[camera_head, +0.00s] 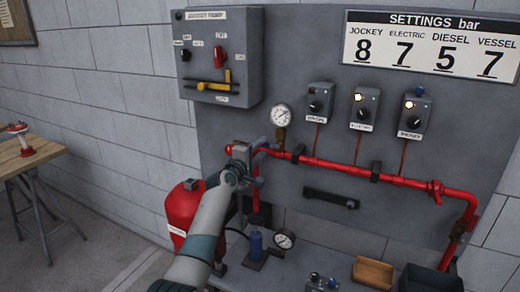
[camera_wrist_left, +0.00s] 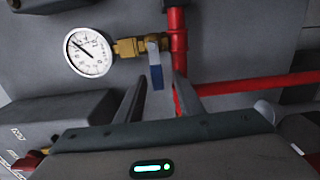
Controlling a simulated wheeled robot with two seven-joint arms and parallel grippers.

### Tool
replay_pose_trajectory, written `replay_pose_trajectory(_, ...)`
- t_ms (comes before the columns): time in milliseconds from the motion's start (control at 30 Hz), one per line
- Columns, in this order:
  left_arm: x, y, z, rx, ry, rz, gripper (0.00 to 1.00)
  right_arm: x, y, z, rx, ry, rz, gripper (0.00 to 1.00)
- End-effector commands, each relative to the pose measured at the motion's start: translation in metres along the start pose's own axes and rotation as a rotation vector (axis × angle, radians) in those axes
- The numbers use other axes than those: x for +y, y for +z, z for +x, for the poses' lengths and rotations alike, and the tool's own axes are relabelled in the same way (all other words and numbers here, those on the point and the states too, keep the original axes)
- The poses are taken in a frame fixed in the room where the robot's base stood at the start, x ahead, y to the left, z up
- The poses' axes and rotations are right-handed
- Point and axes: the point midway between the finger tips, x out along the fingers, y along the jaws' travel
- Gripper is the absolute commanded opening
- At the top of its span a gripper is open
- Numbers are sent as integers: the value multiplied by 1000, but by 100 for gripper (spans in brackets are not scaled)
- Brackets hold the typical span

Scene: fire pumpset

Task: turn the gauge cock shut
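The gauge cock is a brass valve (camera_wrist_left: 128,47) between a round white gauge (camera_wrist_left: 90,52) and a red pipe (camera_wrist_left: 177,45) in the left wrist view. Its lever has a blue end (camera_wrist_left: 157,77) and stands across the brass body. My left gripper (camera_wrist_left: 160,80) is open, and the lever end appears between its two fingertips; I cannot tell whether they touch it. In the head view the gauge (camera_head: 281,116) is above the red pipe, and my left gripper (camera_head: 260,168) is just below and left of it. The lever cannot be made out there. My right gripper is not in view.
A long red pipe (camera_head: 340,168) crosses the grey panel. Control boxes (camera_head: 365,108) are above it and a jockey pump panel (camera_head: 218,60) is at upper left. A red vessel (camera_head: 183,208) stands beside my left arm. A second gauge (camera_head: 284,239) is below.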

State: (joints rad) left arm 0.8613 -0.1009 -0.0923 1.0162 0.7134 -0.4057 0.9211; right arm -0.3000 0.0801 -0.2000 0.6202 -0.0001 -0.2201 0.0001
Motion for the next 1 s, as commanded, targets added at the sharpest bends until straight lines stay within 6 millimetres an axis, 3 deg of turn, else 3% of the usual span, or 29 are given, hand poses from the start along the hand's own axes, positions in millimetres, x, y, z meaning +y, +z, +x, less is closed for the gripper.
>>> replay_pose_trajectory(567, 2, 1, -10, -1, 5, 4, 34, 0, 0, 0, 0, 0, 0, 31)
replay_pose_trajectory(1000, 1, 0, -61, 2, 4, 3, 34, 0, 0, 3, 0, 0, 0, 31)
